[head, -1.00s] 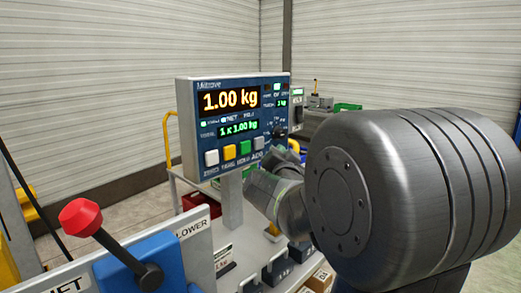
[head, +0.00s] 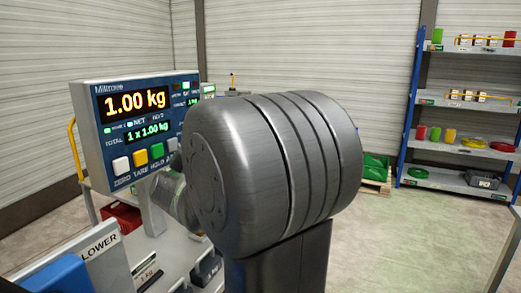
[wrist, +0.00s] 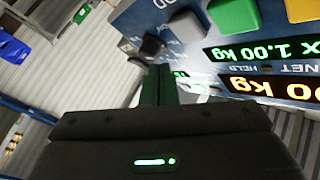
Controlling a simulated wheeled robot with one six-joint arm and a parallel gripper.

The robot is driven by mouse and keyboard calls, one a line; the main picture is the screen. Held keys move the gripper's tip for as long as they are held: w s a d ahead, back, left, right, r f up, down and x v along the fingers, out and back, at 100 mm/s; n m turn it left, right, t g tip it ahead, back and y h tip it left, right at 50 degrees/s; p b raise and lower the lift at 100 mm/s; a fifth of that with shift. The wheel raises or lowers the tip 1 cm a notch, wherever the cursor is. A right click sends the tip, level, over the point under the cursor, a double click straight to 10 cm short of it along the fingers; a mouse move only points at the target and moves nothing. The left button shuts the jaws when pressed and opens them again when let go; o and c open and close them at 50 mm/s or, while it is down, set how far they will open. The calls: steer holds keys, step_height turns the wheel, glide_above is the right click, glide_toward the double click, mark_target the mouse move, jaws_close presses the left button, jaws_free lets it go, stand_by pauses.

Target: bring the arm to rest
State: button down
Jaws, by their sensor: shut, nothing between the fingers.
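My gripper (wrist: 163,80) shows in the wrist view with its two dark fingers together and nothing between them. It is in front of the blue panel of the scale display (wrist: 200,50), which appears upside down there. I cannot tell whether the fingertips touch the panel. In the head view the scale display (head: 140,120) reads 1.00 kg, with 1 x 1.00 kg below and a row of coloured buttons. My large dark arm link hides the gripper and the display's lower right in the head view.
A blue-framed shelf (head: 462,100) with small goods stands at the right back. A white LOWER panel (head: 100,250) and a blue block (head: 50,275) are at the lower left. Floor right of my arm is open.

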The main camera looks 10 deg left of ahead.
steer(key=shift+w+a+r+p, duration=0.15)
steer(key=shift+r+p, duration=0.1)
steer(key=shift+p, duration=0.65)
steer(key=s+d+b, duration=0.2)
steer(key=d+b, duration=0.1)
steer(key=d, duration=0.2)
steer(key=shift+d+f+b, duration=0.25)
steer(key=shift+d+b, duration=0.15)
steer(key=shift+s+a, duration=0.1)
